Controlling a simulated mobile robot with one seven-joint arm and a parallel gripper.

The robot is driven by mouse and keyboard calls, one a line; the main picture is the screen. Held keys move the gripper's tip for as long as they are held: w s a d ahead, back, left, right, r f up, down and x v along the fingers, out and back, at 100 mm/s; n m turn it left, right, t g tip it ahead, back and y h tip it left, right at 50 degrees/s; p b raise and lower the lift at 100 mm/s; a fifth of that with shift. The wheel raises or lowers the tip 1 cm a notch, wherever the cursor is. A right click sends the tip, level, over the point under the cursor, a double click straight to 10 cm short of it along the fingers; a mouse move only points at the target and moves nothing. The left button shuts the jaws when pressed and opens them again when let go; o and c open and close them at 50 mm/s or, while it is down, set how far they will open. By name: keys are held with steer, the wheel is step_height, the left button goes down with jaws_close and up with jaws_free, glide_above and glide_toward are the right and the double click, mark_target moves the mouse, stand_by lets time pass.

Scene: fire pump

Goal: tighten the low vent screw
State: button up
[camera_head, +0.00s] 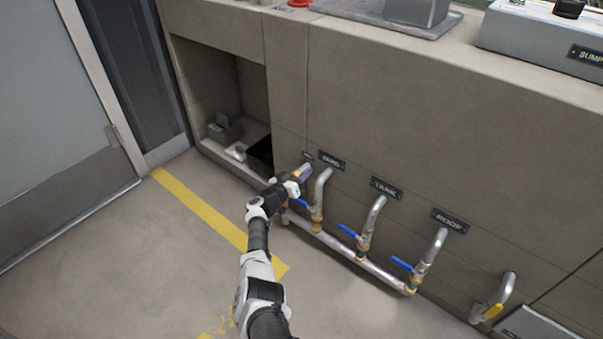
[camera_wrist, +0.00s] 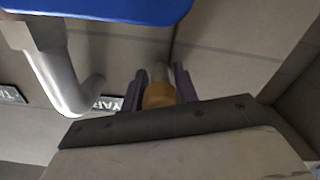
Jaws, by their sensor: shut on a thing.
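In the head view the screw is hidden by my gripper and wrist. How far the screw is turned in cannot be told.
A bent pipe (camera_head: 320,196) under the YARD plate (camera_head: 331,160) stands close to my gripper. A blue handle (camera_wrist: 100,8) hangs close in the wrist view. Other blue-handled pipes run right (camera_head: 371,222). An open recess (camera_head: 240,100) lies left; the floor (camera_head: 150,260) is clear.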

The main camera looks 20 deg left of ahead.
steer(key=m, duration=0.4)
steer(key=shift+a, duration=0.1)
steer(key=shift+m+b, duration=0.45)
steer(key=shift+m, duration=1.95)
steer(key=o, duration=1)
steer(key=shift+a, duration=0.1)
steer(key=shift+c, duration=0.2)
